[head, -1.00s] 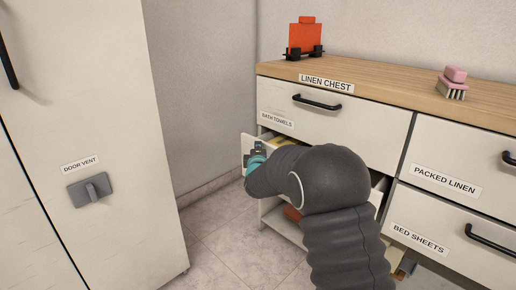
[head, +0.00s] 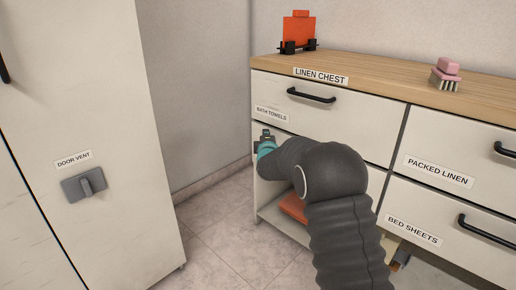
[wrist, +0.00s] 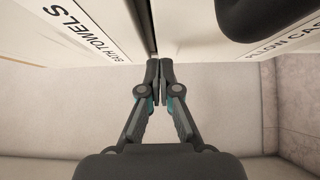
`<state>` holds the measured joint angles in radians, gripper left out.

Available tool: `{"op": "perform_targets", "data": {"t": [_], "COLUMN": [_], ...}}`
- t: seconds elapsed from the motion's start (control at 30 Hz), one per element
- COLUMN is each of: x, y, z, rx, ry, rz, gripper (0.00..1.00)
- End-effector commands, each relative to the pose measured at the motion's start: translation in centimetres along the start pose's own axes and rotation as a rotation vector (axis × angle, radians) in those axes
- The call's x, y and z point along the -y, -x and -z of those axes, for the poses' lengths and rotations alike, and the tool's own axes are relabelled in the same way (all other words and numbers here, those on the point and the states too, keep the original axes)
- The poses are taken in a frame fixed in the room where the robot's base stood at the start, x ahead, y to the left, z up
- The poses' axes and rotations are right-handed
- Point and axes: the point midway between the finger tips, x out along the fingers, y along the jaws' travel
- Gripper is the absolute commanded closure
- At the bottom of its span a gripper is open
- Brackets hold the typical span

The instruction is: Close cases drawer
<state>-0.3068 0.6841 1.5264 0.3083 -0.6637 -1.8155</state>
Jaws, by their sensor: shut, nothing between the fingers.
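The cases drawer front (wrist: 195,28) is in the wrist view, with a label reading "PILLOW CAS", cut off by the frame edge, and a dark handle (wrist: 265,14). A narrow gap separates it from the bath towels drawer front (wrist: 95,22). The two fronts look near flush; I cannot tell whether the cases drawer is fully in. My gripper (wrist: 165,68) is shut and empty, its fingertips at the drawer front by the gap. I cannot tell whether they touch. In the head view my gripper (head: 265,142) is at the chest's left edge, and my arm hides most of that drawer.
The linen chest top (head: 385,85) carries an orange item (head: 298,30) and a pink brush (head: 446,72). A tall white cabinet (head: 110,110) stands left. Floor (head: 215,220) between them is clear.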

Motion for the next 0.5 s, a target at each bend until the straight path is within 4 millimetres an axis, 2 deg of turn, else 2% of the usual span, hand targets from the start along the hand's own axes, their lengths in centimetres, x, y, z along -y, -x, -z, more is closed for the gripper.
{"op": "perform_targets", "data": {"t": [0.13,0.5], "x": [-0.1,-0.1], "y": [1.4,8.2], "z": [1.3,1.2], "rx": [0.003,0.004], "ry": [0.001,0.001], "rz": [0.001,0.0], "gripper": [1.0,1.0]}}
